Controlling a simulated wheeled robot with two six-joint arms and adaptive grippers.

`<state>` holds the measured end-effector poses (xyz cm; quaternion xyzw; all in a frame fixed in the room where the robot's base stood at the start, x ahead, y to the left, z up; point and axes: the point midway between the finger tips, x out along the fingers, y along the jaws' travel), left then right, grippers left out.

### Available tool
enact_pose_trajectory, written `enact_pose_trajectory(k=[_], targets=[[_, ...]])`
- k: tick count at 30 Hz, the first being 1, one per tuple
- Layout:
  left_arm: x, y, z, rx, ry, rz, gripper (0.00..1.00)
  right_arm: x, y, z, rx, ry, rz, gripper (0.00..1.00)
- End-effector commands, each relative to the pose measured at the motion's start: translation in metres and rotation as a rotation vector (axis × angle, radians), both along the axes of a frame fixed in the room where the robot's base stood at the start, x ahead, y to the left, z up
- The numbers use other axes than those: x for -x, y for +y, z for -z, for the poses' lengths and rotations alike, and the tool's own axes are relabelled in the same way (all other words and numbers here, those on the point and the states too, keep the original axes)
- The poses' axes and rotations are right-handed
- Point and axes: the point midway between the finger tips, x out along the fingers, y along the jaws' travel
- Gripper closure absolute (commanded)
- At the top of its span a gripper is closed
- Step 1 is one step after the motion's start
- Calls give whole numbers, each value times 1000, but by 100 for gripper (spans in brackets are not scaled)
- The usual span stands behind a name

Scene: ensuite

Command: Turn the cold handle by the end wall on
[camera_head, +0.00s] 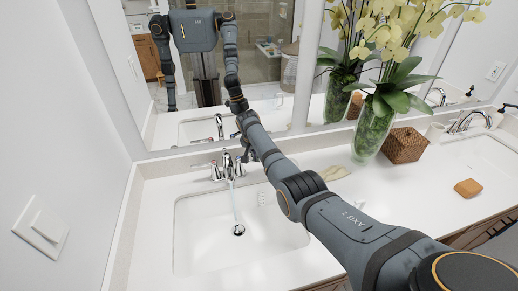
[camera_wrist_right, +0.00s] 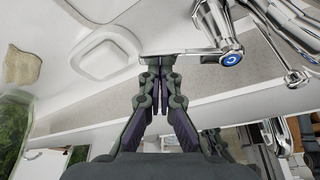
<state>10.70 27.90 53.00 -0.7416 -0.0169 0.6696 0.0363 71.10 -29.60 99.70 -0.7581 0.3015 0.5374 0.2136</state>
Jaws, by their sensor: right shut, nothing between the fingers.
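The chrome faucet (camera_head: 228,165) of the sink by the left end wall has a handle on each side. A thin stream of water (camera_head: 234,200) runs from its spout down to the drain. In the right wrist view the cold handle (camera_wrist_right: 231,57) has a blue cap, and its lever points left across the view. My right gripper (camera_head: 250,153) is at the right side of the faucet, its fingers partly hidden by my arm. The wrist view shows my right gripper (camera_wrist_right: 160,88) shut and empty, its tips close to the lever; I cannot tell whether they touch. My left gripper is out of view.
The mirror (camera_head: 285,115) behind the counter reflects my body. A glass vase (camera_head: 374,130) with yellow orchids and a wicker box (camera_head: 404,145) stand to the right. A second sink (camera_head: 478,158) lies farther right. The end wall with a switch (camera_head: 41,232) closes the left side.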

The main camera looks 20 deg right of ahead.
Motion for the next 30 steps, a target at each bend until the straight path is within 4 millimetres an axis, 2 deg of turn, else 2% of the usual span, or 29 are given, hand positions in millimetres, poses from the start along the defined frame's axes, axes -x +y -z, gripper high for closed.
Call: enact_pose_trajectory(k=[1,8,30], targets=[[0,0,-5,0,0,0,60,2,3,-2,-2,1,35,100],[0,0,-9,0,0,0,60,9,6,-1,0,1,189,100],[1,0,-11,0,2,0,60,11,8,0,-1,1,184,100]])
